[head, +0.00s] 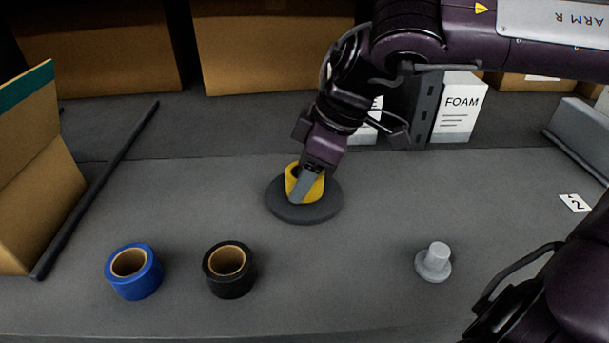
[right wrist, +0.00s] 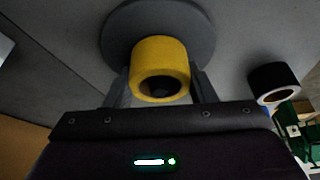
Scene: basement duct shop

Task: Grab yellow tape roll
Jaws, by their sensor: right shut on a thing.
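The yellow tape roll (head: 316,188) is on a dark grey round disc (head: 281,206) near the middle of the table in the head view. My right gripper (head: 305,186) comes down on it from above and is shut on it. In the right wrist view, the yellow tape roll (right wrist: 160,58) sits between the two fingers of my right gripper (right wrist: 157,85), with the grey disc (right wrist: 122,30) beyond it. I cannot tell whether the roll still touches the disc. My left gripper is not in view.
A blue tape roll (head: 134,272) and a black tape roll (head: 230,270) stand at the front left. A grey knobbed piece (head: 434,262) stands at the right. A FOAM box (head: 457,108) and cardboard boxes (head: 272,50) are behind. A dark bar (head: 100,185) lies at the left.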

